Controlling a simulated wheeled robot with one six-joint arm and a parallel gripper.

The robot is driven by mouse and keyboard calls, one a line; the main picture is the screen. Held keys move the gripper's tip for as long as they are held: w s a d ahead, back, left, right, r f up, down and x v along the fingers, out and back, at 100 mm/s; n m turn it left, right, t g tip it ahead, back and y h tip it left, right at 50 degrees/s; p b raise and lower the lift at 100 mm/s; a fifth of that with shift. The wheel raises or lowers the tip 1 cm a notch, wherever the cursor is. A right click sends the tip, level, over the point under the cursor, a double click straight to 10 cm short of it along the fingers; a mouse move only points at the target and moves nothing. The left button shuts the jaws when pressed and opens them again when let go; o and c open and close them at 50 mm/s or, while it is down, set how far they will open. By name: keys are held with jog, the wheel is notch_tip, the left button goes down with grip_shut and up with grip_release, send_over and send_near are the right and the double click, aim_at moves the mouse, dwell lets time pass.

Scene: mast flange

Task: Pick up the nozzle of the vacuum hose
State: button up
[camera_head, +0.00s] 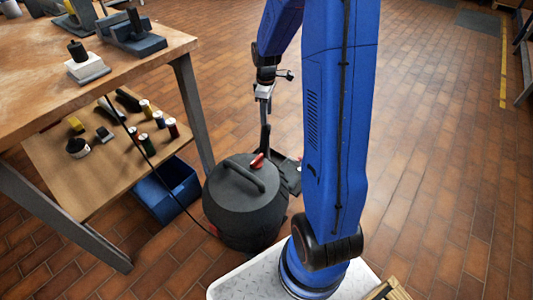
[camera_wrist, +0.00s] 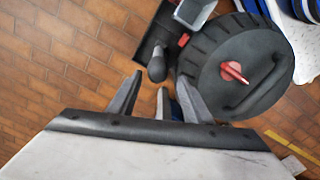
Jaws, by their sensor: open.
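The vacuum (camera_head: 235,215) is a dark round drum with a red knob and a curved handle on its lid, standing on the floor beside the bench. It also shows at the right in the wrist view (camera_wrist: 210,85). A black upright piece with a rounded end, which looks like the nozzle (camera_wrist: 157,68), stands by a dark tray beside the drum. In the head view the nozzle (camera_head: 265,138) rises behind the lid. My gripper (camera_head: 264,103) points down just above it. In the wrist view my gripper (camera_wrist: 160,82) is open, with the nozzle's end beyond and between its fingertips.
A wooden bench (camera_head: 150,50) with a lower shelf (camera_head: 95,180) of spools and small parts stands at the left. A blue bin (camera_head: 168,190) sits on the floor under it. A dark tray (camera_wrist: 147,38) adjoins the drum. The tiled floor at the right is clear.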

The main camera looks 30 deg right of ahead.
aim_at(266, 133)
notch_tip(266, 133, down, 12)
jog(key=shift+w+d+f, duration=0.1)
jog(key=shift+d+f, duration=0.05)
jog(key=shift+f, duration=1.25)
jog(key=shift+w+d+f, duration=0.1)
jog(key=shift+f, duration=1.25)
jog(key=shift+c, duration=0.7)
jog(key=c, duration=1)
